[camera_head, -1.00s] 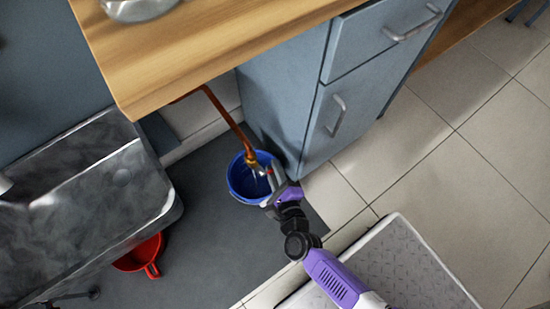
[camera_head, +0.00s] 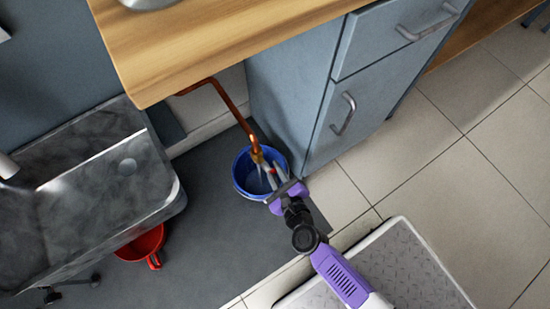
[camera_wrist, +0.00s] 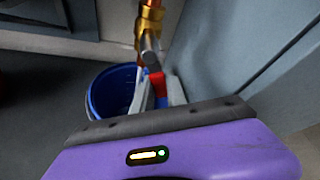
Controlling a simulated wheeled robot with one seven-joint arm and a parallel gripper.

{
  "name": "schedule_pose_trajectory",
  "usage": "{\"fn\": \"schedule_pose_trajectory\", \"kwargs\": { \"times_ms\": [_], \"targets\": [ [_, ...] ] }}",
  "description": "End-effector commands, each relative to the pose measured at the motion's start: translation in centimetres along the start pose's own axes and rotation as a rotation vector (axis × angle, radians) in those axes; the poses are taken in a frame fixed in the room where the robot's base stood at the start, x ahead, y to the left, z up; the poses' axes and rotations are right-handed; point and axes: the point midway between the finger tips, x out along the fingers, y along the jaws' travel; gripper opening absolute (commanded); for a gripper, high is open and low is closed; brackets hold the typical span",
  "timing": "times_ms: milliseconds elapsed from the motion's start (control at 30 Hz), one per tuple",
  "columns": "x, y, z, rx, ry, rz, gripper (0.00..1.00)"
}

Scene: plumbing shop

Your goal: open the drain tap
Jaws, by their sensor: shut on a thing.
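The drain tap (camera_wrist: 150,22) is a brass fitting at the lower end of a copper pipe (camera_head: 228,101). Its red handle (camera_wrist: 158,88) shows between my fingers in the wrist view. My gripper (camera_head: 272,171) is shut on the red handle, just beside the tap body. A blue bucket (camera_head: 240,182) stands on the dark mat under the tap. It also shows in the wrist view (camera_wrist: 97,100). A pale streak below the tap may be water, but I cannot be sure. My fingers hide part of the handle.
A blue-grey cabinet (camera_head: 290,95) stands close on the right of the tap. A wooden worktop (camera_head: 220,35) overhangs the pipe. A metal sink (camera_head: 90,200) and a red container (camera_head: 140,245) are on the left. Dark mat (camera_head: 215,255) lies clear in front.

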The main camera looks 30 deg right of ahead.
Motion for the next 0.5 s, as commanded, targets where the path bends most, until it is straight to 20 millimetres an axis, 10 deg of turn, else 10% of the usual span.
{"fn": "schedule_pose_trajectory", "kwargs": {
  "times_ms": [200,233,300,500],
  "targets": [
    [-0.11,0.16,-0.12,-0.001,0.002,0.003,0.00],
    [-0.11,0.16,-0.12,-0.001,0.002,0.003,0.23],
    [-0.10,0.14,-0.10,-0.001,0.002,0.002,0.37],
    [-0.05,0.06,-0.05,-0.001,0.001,0.001,0.39]
  ]
}}
